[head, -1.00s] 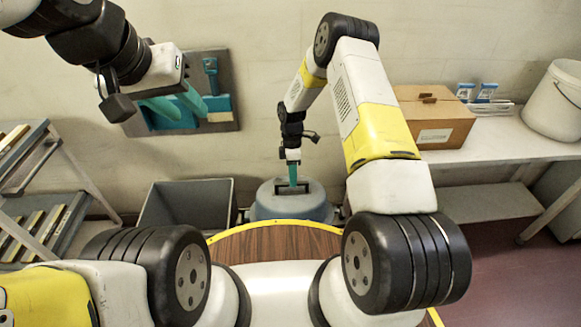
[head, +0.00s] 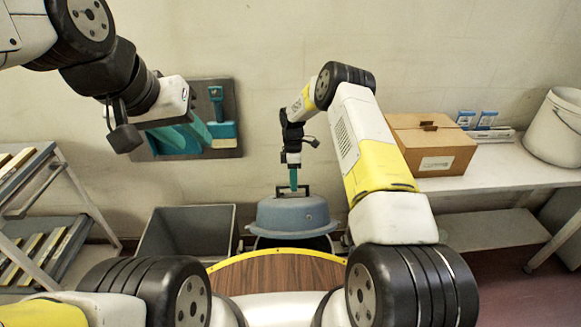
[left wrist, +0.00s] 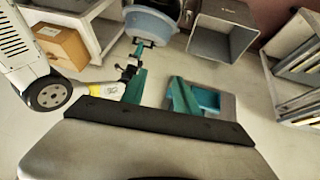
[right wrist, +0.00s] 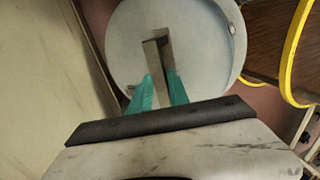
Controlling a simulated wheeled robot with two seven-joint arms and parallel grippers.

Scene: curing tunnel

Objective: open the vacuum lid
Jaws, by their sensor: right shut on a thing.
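The vacuum lid (head: 293,216) is a blue-grey dome with a dark handle bar (head: 279,192) on top. It is held raised, with a gap and dark parts of the vacuum below its rim. My right gripper (head: 293,186) is above it, shut on the handle. In the right wrist view the round lid (right wrist: 205,45) fills the top middle, and the handle (right wrist: 156,50) runs between the teal fingers (right wrist: 162,92). My left gripper (head: 185,138) is open and empty in the air at the upper left; its fingers (left wrist: 158,95) are apart in the left wrist view.
A grey open bin (head: 185,232) stands left of the vacuum. A round wooden tabletop (head: 285,272) with yellow edge lies in front. A dustpan board (head: 225,152) hangs on the wall. A bench (head: 505,178) with a cardboard box (head: 430,145) is at right, a rack (head: 75,185) at left.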

